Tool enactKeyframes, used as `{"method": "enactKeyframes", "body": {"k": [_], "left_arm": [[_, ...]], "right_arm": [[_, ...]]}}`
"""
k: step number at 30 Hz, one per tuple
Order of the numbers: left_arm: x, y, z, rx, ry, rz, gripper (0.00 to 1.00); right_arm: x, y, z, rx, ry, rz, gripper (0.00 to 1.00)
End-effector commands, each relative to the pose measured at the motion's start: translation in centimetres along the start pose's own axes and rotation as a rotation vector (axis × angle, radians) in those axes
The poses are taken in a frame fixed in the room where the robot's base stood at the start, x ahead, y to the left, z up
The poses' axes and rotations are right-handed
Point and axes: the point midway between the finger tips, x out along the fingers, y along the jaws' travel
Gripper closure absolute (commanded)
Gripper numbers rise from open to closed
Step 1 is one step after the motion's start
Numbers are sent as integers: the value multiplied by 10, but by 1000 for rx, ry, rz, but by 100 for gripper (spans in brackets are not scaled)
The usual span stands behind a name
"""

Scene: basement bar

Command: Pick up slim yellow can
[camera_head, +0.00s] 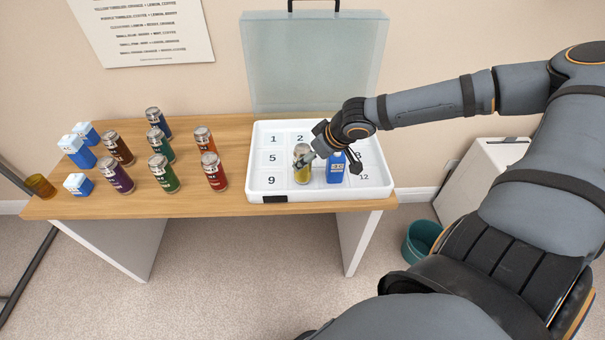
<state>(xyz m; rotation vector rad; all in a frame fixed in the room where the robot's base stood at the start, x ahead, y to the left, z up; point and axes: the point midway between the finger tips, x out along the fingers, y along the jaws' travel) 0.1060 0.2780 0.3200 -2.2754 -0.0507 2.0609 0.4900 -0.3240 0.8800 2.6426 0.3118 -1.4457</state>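A slim yellow can (302,175) with a silver top stands upright in the white numbered tray (254,187), in the front row just right of the space marked 9. My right gripper (331,160) reaches in from the right over the tray, with its fingers spread apart. One finger overlaps the upper part of the can in the picture; I cannot tell whether it touches. The other finger is to the right of a blue carton (336,175), which stands beside the can, partly hidden by the gripper. My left gripper is not in view.
Several coloured cans, such as a red one (214,174) and a green one (164,176), and blue-white cartons (78,185) stand on the wooden table (230,204) left of the tray. A translucent lid (315,60) rises behind the tray. A teal bin (421,240) is on the floor.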

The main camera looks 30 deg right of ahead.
Motion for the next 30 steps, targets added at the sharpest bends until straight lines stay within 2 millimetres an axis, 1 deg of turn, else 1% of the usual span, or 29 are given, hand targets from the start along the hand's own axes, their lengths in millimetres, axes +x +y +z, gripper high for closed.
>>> {"method": "enactKeyframes", "body": {"k": [1,5,8,18,21,29,30], "left_arm": [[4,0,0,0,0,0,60],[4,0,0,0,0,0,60],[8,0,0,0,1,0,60],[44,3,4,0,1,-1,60],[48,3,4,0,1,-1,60],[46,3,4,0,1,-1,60],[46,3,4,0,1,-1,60]], "right_arm": [[3,0,1,-2,0,1,24],[2,0,-1,1,0,0,24],[6,0,0,-2,-1,2,24],[47,2,3,-5,-3,4,24],[53,2,0,-2,0,2,24],[54,1,-2,0,1,-1,24],[54,1,-2,0,1,-1,26]]}}
